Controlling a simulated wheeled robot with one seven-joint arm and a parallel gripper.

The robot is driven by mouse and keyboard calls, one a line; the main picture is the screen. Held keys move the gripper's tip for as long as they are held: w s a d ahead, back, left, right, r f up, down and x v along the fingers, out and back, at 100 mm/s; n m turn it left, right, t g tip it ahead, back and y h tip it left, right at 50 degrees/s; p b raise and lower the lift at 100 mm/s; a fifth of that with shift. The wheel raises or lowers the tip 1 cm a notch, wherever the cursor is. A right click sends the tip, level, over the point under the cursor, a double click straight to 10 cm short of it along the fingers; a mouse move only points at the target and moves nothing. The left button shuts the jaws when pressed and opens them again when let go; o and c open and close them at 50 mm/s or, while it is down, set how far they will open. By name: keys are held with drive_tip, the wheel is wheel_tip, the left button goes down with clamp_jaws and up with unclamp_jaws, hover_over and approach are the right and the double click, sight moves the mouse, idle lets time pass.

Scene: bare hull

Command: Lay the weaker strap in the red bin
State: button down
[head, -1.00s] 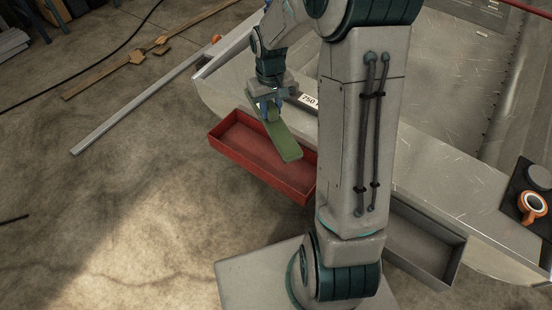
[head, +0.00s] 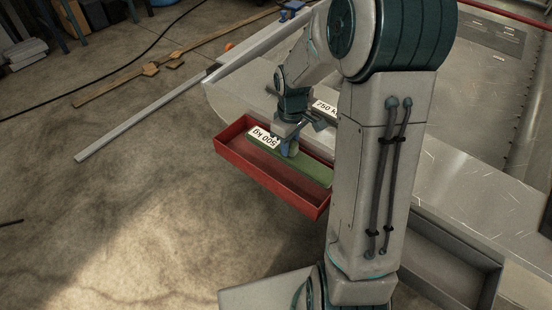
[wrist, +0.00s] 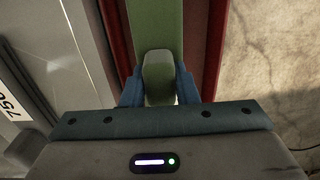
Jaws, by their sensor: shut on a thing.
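The green strap (head: 310,169) bears a white "500 kg" label (head: 263,137) near its far left end. My gripper (head: 290,148) is shut on a raised middle part of it. The strap lies lengthwise over or within the long red bin (head: 250,167); whether it touches the floor of the bin I cannot tell. In the wrist view the strap (wrist: 156,25) runs between the red walls of the bin (wrist: 211,50). A second label, "750 kg" (head: 326,108), shows on the metal surface behind; the thing bearing it is mostly hidden by my arm.
A grey bin (head: 440,262) stands at the lower right, partly behind my arm. The metal hull surface (head: 460,185) lies behind both bins. A long metal bar (head: 140,118) and wooden pieces (head: 150,68) lie at the left.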

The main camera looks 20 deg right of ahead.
sight(276, 148)
drive_tip(key=w+a+f, duration=0.2)
drive_tip(key=a, duration=0.1)
drive_tip(key=shift+w+f+b, duration=0.25)
drive_tip(key=shift+f+b, duration=0.05)
drive_tip(key=shift+b, duration=0.05)
drive_tip(key=shift+f+b, duration=0.65)
drive_tip(key=shift+f, duration=1.2)
drive_tip(key=shift+f, duration=0.2)
drive_tip(key=c, duration=1.1)
unclamp_jaws()
drive_tip(key=shift+r, duration=0.1)
